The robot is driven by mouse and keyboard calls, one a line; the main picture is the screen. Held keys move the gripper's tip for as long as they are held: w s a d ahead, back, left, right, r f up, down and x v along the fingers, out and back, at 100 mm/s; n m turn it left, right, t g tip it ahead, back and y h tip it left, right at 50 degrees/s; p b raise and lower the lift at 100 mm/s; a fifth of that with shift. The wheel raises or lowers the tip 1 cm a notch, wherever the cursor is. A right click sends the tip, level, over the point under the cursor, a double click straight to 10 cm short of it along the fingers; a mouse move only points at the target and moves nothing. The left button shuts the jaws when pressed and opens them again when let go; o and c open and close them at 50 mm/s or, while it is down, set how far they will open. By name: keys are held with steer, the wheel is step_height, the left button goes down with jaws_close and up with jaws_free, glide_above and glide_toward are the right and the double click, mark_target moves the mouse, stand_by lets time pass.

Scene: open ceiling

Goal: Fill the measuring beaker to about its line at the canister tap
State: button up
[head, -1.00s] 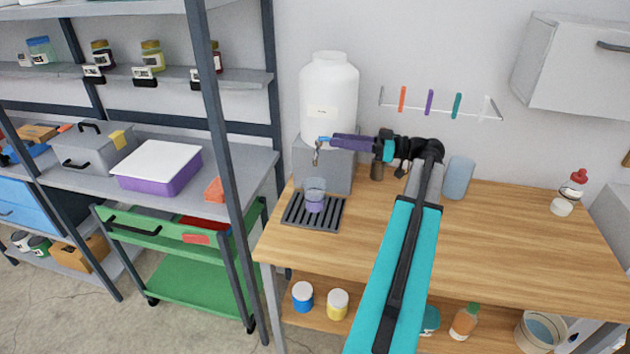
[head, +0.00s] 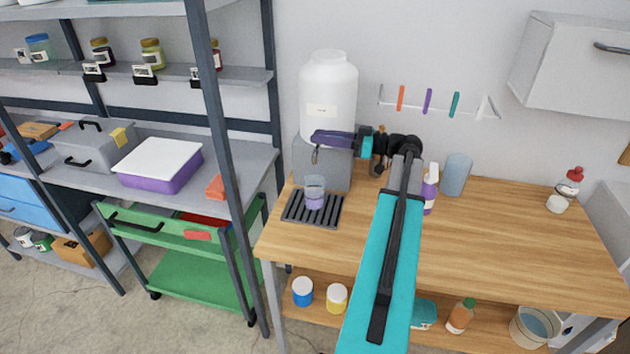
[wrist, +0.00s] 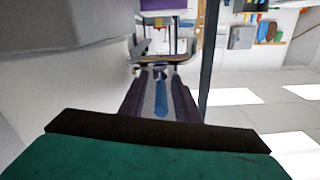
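The white canister (head: 328,88) stands on a grey block at the back left of the bench. Its tap (head: 315,156) hangs in front, above the clear beaker (head: 315,182). The beaker stands upright on the dark slatted drip tray (head: 298,211); its lower part looks lavender, and the line cannot be made out. My gripper (head: 316,137), with purple fingers, is at the tap's top and hides its lever in the head view. In the wrist view, the fingers (wrist: 160,72) are apart, with a blue lever-like piece (wrist: 162,100) between them and visible gaps beside it.
A purple-labelled bottle (head: 430,190) and a bluish cylinder (head: 456,175) stand right of the canister, close to my arm. A rack with coloured strips (head: 428,101) is on the wall. The bench's right half (head: 520,235) is mostly clear.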

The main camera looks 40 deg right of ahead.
jaws_close()
steer(key=shift+s+a+f+m+t+h+b, duration=0.1)
steer(key=shift+a+f+m+t+h+b, duration=0.1)
steer(key=shift+m+t+h+b, duration=0.4)
steer(key=shift+r+m+h+b, duration=0.15)
steer(key=shift+m+h+b, duration=0.45)
steer(key=shift+h, duration=0.4)
steer(key=shift+y+b, duration=0.3)
steer(key=shift+b, duration=0.35)
stand_by(5.3)
